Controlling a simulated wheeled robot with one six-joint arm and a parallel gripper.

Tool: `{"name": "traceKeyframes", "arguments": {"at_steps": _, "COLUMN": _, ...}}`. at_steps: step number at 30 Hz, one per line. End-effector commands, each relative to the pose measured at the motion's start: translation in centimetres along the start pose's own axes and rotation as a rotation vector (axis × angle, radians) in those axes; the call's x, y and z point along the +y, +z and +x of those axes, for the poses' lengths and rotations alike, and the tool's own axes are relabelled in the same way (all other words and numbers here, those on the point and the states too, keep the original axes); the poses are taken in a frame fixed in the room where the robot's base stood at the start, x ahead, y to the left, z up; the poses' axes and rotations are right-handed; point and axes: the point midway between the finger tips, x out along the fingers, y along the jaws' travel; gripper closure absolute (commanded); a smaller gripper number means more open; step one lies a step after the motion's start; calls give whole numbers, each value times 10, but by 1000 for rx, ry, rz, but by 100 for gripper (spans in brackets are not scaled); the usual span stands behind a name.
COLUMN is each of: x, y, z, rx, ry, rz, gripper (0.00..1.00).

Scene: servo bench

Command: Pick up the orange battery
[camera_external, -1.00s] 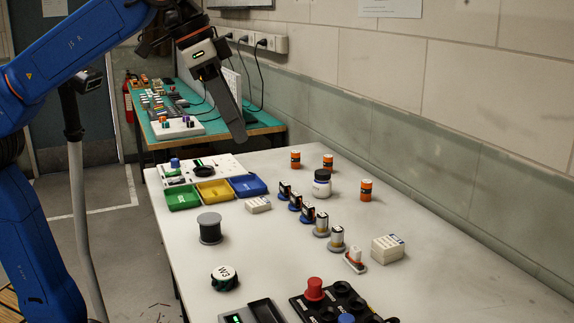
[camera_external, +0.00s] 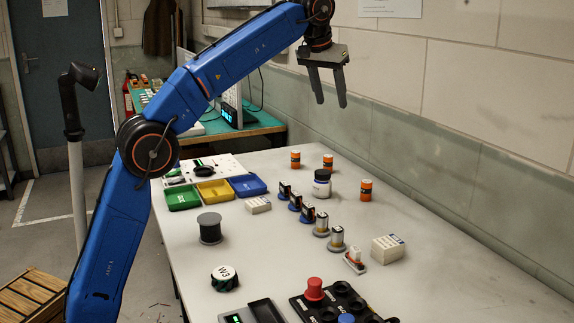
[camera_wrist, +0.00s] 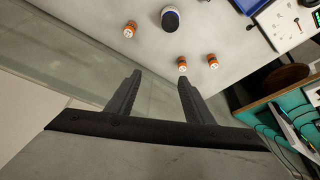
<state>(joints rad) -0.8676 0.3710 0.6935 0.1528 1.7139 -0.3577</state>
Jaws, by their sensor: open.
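Three orange batteries with dark bands stand upright near the wall side of the bench. In the external view one is at the back left (camera_external: 295,159), one just right of it (camera_external: 328,162), and one nearer the camera (camera_external: 366,190). All three show in the wrist view: one at left (camera_wrist: 130,29), one close to a fingertip in the picture (camera_wrist: 182,63), and one at right (camera_wrist: 213,61). My gripper (camera_external: 331,103) is open and empty, pointing down well above the bench at its far end. Its two fingers also show in the wrist view (camera_wrist: 160,76).
A white bottle with a dark cap (camera_external: 322,184) stands between the batteries. A row of small servos (camera_external: 308,214) and a white box stack (camera_external: 387,249) lie nearer. Coloured trays (camera_external: 214,191) sit at left. The wall (camera_external: 450,150) runs close along the right.

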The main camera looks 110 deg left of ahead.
Motion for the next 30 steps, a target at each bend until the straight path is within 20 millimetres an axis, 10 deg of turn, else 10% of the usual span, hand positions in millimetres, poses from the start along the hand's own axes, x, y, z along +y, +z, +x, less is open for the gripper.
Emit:
{"name": "traceKeyframes", "arguments": {"at_steps": 12, "x": -54, "y": -55, "z": 53, "rx": 1, "ry": -53, "rz": -127, "gripper": 53}}
{"name": "traceKeyframes", "arguments": {"at_steps": 30, "x": -74, "y": -65, "z": 85, "rx": 1, "ry": -71, "rz": -169, "gripper": 53}}
